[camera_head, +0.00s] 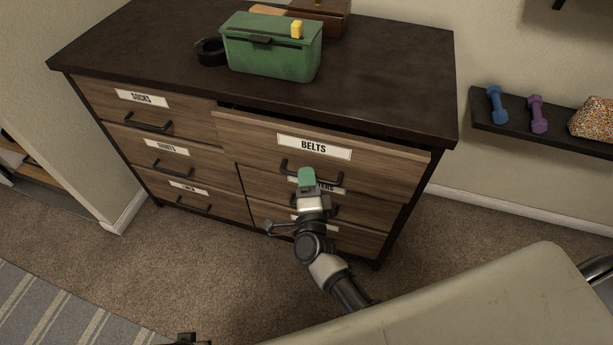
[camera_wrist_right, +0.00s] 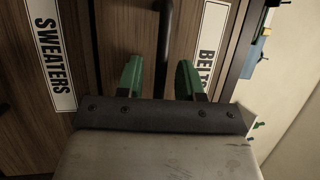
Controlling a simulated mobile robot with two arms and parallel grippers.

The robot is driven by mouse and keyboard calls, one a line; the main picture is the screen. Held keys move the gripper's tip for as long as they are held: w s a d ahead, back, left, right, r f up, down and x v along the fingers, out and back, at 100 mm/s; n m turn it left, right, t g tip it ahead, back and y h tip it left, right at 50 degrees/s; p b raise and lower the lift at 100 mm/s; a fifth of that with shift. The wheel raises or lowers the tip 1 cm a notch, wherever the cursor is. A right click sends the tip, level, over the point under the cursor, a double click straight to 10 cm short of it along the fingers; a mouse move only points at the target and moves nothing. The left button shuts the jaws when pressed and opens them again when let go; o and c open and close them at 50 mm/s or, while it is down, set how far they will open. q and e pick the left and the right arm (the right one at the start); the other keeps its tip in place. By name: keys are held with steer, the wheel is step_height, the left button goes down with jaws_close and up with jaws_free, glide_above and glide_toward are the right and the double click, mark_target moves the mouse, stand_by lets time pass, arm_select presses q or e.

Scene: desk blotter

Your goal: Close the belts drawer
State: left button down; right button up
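The belts drawer (camera_head: 375,152) is the top right drawer of the dresser and stands pulled out a little, with a dark gap along its top. Its white BELTS label also shows in the wrist view (camera_wrist_right: 213,45). My right gripper (camera_head: 306,175) is in front of this drawer near its dark bar handle (camera_head: 335,170). In the wrist view its two green fingers (camera_wrist_right: 160,80) are apart, and the handle bar (camera_wrist_right: 165,45) lines up between them. I cannot tell whether they touch it. No left gripper fingers show.
The other drawers look shut, including socks (camera_head: 100,104) and the partly hidden sweaters drawer. On the dresser top (camera_head: 390,85) stand a green box (camera_head: 265,62), a black roll (camera_head: 210,52) and a brown box (camera_head: 325,15). A wall shelf (camera_head: 515,122) holds dumbbells at right.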

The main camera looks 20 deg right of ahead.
mark_target(312, 164)
steer(key=shift+w+r, duration=0.1)
steer(key=shift+w, duration=0.25)
steer(key=shift+c, duration=0.5)
